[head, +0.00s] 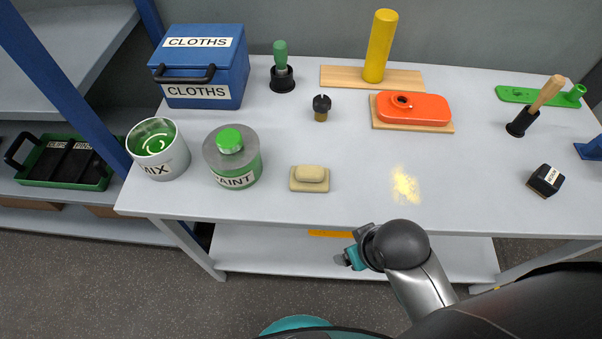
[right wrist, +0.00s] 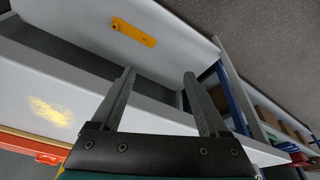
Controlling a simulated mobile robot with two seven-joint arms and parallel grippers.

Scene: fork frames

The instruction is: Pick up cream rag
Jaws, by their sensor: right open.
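The cream rag (head: 311,173) looks like a small folded cream pad on a slightly larger tan base. It lies near the front edge of the grey table (head: 270,205), right of the paint can. My right gripper (right wrist: 158,74) is open with nothing between its fingers in the right wrist view. In the head view my right arm's end is at the table's front edge, nearer to me and right of the rag, and its fingers are mostly hidden. The rag does not show in the right wrist view. My left gripper is not in view.
The paint can (head: 246,165), mix pot (head: 171,163) and blue cloths box (head: 230,70) stand left. A dark knob (head: 321,107) and orange lidded item (head: 427,110) are behind the rag. A yellow smear (head: 405,185) marks bare tabletop to its right. A lower shelf (head: 270,250) runs below.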

